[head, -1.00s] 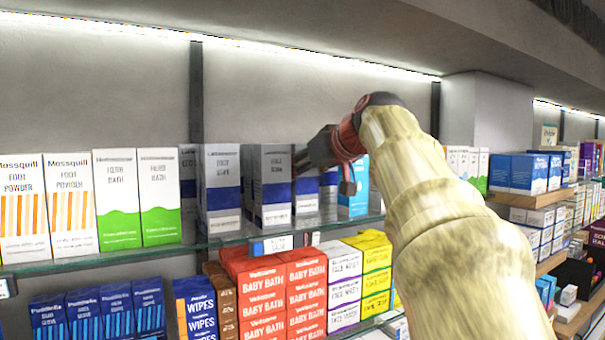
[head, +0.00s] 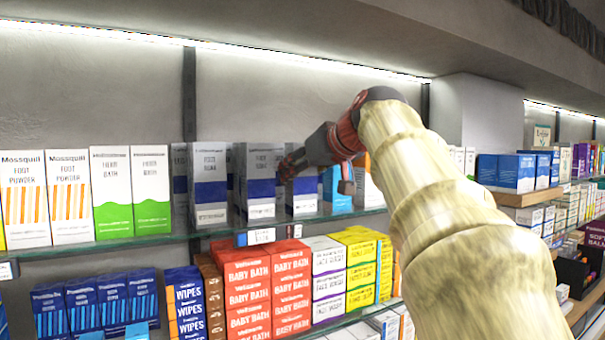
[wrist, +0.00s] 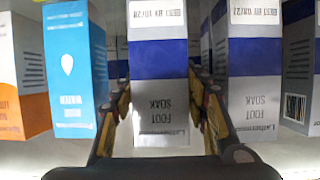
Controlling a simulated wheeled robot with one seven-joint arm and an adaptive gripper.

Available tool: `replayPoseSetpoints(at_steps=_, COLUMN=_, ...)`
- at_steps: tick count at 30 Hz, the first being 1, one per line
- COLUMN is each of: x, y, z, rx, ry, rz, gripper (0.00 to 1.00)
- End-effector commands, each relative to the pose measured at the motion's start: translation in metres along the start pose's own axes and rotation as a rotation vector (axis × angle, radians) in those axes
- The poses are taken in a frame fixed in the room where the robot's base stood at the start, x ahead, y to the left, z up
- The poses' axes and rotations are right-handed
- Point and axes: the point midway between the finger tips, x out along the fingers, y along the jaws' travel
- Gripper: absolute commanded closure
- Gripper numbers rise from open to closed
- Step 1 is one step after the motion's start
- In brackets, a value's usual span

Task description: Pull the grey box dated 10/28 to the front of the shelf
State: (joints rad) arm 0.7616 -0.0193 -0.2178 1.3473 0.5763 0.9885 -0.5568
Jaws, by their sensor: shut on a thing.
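The grey box dated 10/28 (wrist: 160,97), labelled Foot Soak with a dark blue band, is in the middle of the wrist view, upside down there. My gripper (wrist: 160,112) has a finger on each side of it and is shut on it. In the head view my gripper (head: 288,166) reaches in from the right and hides the box's upper part; its lower part (head: 304,198) shows on the glass shelf.
A light blue box (wrist: 76,70) stands left of the held box in the wrist view, with an orange and grey box (wrist: 20,90) beyond. The glass shelf (head: 100,251) also carries white boxes.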

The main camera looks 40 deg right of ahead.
Motion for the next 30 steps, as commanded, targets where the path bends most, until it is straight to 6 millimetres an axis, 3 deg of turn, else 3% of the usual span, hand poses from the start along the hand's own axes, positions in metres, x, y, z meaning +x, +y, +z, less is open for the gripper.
replayPoseSetpoints(at_steps=3, x=0.000, y=0.000, z=0.000, rx=0.000, ry=0.000, rz=0.000, gripper=0.83)
replayPoseSetpoints(at_steps=4, x=0.000, y=0.000, z=0.000, rx=0.000, ry=0.000, rz=0.000, gripper=0.54)
replayPoseSetpoints(at_steps=14, x=0.000, y=0.000, z=0.000, rx=0.000, ry=0.000, rz=0.000, gripper=0.35)
replayPoseSetpoints(at_steps=25, x=-0.003, y=0.000, z=0.000, rx=0.000, ry=0.001, rz=0.000, gripper=0.34)
replayPoseSetpoints(at_steps=30, x=-0.023, y=0.001, z=-0.001, rx=-0.001, ry=0.002, rz=0.003, gripper=0.34)
